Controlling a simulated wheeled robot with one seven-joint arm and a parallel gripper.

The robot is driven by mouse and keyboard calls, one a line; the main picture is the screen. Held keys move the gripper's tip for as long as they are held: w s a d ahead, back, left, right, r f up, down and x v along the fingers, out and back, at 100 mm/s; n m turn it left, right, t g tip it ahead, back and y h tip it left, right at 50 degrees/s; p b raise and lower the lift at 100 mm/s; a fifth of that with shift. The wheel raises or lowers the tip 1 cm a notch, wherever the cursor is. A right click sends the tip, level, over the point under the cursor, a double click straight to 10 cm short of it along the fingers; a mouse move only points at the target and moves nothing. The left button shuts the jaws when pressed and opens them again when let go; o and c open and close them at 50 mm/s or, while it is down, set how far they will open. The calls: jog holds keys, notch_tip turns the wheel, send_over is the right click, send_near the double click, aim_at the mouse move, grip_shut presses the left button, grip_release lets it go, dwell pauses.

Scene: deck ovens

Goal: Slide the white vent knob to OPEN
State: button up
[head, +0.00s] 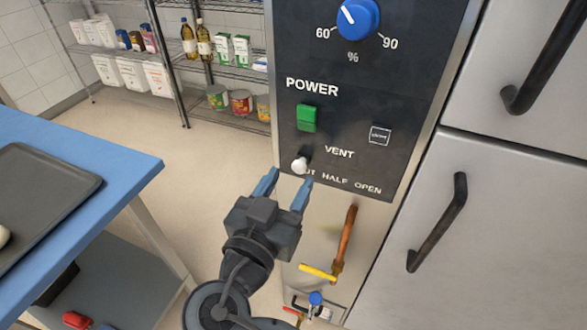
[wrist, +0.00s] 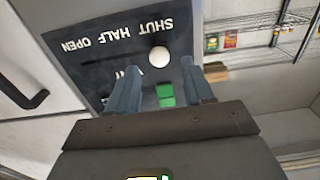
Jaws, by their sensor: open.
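The white vent knob (head: 300,163) is on the dark control panel, at the left end of the SHUT, HALF, OPEN scale and under the word VENT. It covers part of the word SHUT in the head view. It also shows as a white round cap in the wrist view (wrist: 159,57), near the word SHUT. My gripper (head: 286,180) is open, with two blue fingers pointing at the panel just below the knob. In the wrist view my gripper (wrist: 158,66) has the knob between the lines of its fingertips. I cannot tell whether a finger touches it.
A green power switch (head: 306,118) and a blue dial (head: 358,18) sit higher on the panel. A copper pipe with a yellow lever (head: 319,272) is below. Oven doors with dark handles (head: 437,222) stand right. A blue table (head: 110,150) with a dark tray (head: 78,183) is left.

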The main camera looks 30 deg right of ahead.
aim_at(301, 164)
jog(key=shift+x, duration=1.45)
jog(key=shift+c, duration=0.2)
grip_shut()
